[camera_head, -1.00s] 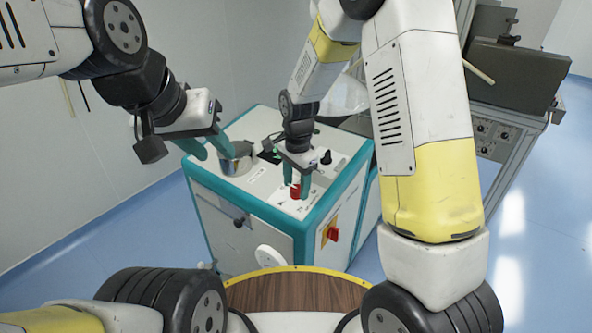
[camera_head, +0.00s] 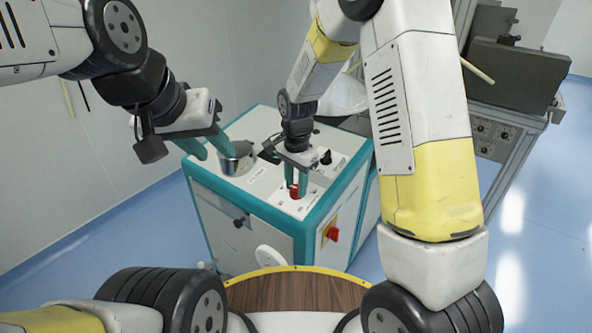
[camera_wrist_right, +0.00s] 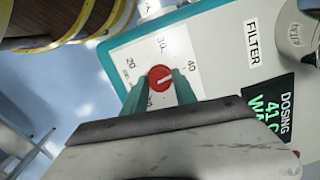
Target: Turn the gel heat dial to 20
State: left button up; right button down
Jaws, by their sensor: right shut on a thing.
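The red dial (camera_wrist_right: 160,78) sits on a white plate marked 20, 30 and 40, on top of the machine. A pale mark on it points roughly toward the 40 side in the right wrist view; the exact reading is hard to tell. My right gripper (camera_wrist_right: 175,88) is shut on the dial, one finger on either side. In the head view, the right gripper (camera_head: 296,188) reaches down onto the red dial (camera_head: 295,192). My left gripper (camera_head: 218,154) is open, its fingers apart beside a metal cup.
The metal cup (camera_head: 236,160) stands on the white and teal machine (camera_head: 262,190). A black knob (camera_head: 326,157) is right of my right gripper. A red switch (camera_head: 332,234) is on the machine's side.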

jog(key=n+h, duration=0.1)
jog(key=n, duration=0.5)
jog(key=shift+w+a, duration=0.1)
jog(key=n, duration=0.6)
jog(key=shift+a+h, duration=0.1)
jog(key=shift+h, duration=0.3)
jog(key=n+h, duration=0.1)
jog(key=n, duration=0.5)
jog(key=shift+n, duration=0.4)
jog(key=n+t, duration=0.1)
jog(key=n, duration=0.5)
jog(key=shift+a, duration=0.1)
jog(key=shift+n, duration=0.3)
jog(key=c, duration=1)
grip_release()
jog(key=v, duration=0.7)
jog(key=shift+s+a+r, duration=0.15)
jog(key=shift+s+r, duration=0.1)
jog(key=shift+r, duration=0.1)
